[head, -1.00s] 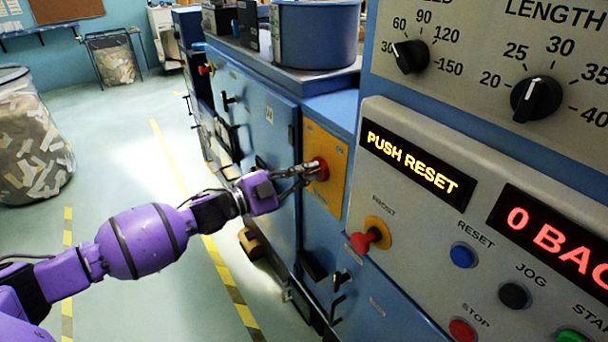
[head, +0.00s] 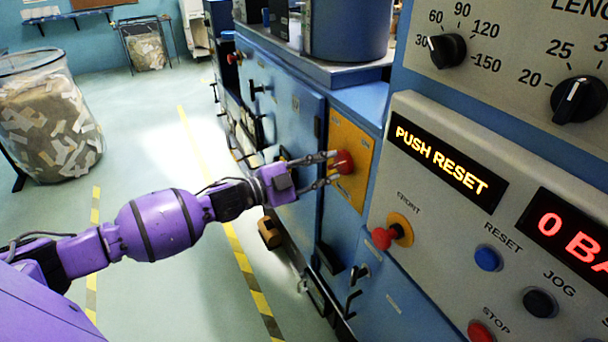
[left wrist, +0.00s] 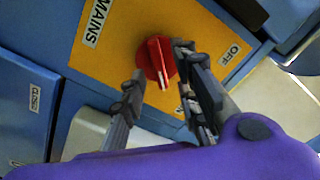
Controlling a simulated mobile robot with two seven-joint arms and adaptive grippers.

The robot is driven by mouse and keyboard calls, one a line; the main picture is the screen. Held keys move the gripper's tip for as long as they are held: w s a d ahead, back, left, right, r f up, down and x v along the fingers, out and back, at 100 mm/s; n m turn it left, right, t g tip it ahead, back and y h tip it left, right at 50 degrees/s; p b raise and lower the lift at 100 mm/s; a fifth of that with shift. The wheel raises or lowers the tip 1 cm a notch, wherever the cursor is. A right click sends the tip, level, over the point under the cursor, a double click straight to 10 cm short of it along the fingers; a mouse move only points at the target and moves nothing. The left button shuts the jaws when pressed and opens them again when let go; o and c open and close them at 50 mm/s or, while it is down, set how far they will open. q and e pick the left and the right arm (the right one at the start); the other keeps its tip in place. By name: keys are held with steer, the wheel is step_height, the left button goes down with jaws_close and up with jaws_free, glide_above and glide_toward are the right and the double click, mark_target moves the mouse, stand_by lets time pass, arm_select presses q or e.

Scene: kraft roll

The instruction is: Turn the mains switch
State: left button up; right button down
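The mains switch is a round red knob (head: 343,162) on a yellow plate (head: 347,133) on the blue machine's side. In the left wrist view the knob (left wrist: 154,55) shows its raised grip with a white mark at the lower end, between the MAINS and OFF labels. My left gripper (head: 333,167) is open at the knob, one finger on either side. In the left wrist view its fingertips (left wrist: 158,58) lie close to the knob's left and right edges; I cannot tell whether they touch. Another label on the plate is partly hidden by a finger. My right gripper is out of view.
A waste bin (head: 48,125) stands at the left.

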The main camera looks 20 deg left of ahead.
arm_select(q)
steer(key=v, duration=1)
steer(key=shift+s+a, duration=0.25)
steer(key=shift+s, duration=0.05)
